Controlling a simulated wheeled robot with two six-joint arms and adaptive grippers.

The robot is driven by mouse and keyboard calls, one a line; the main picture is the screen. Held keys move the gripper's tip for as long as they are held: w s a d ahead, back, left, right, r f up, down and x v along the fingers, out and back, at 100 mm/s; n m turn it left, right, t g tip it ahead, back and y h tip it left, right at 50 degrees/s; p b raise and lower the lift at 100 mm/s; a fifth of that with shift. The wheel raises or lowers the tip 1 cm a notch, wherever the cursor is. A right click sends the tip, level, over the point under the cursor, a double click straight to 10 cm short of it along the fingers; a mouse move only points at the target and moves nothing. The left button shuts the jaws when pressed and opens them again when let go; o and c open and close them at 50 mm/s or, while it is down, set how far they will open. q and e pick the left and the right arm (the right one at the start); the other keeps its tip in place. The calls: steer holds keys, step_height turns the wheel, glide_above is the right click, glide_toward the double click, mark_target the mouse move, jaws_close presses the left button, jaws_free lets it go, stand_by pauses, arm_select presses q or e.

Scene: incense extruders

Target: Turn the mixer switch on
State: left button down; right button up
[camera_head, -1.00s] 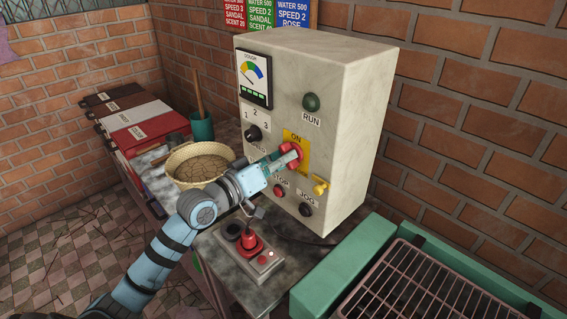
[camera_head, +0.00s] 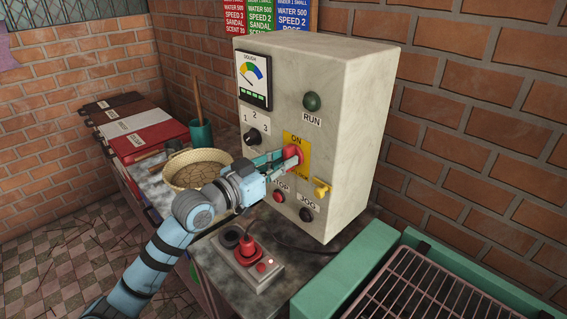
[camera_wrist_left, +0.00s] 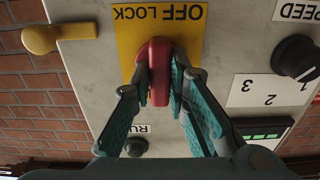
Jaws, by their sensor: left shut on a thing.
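The mixer control box (camera_head: 350,120) is a pale, worn cabinet standing on the table. On its front is a yellow plate (camera_head: 304,146) marked ON, with a red rotary switch (camera_head: 298,152) on it. My left gripper (camera_head: 287,158) reaches the switch from the left and is shut on its red handle. In the left wrist view, the picture is upside down. There the red handle (camera_wrist_left: 159,72) sits between the two teal fingers (camera_wrist_left: 157,90), and the yellow plate (camera_wrist_left: 185,45) reads OFF LOCK. My right gripper is not in view.
A speed knob (camera_head: 251,137), a green RUN lamp (camera_head: 312,102), a red stop button (camera_head: 279,197) and a yellow lever (camera_head: 321,188) surround the switch. A green-framed rack (camera_head: 440,290) is at front right.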

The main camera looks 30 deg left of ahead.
arm_select(q)
steer(key=shift+f, duration=0.1)
stand_by(0.3)
steer(key=c, duration=1.6)
jaws_free()
steer(key=shift+o, duration=0.2)
step_height(320, 180, up, 10)
steer(key=shift+r, duration=0.1)
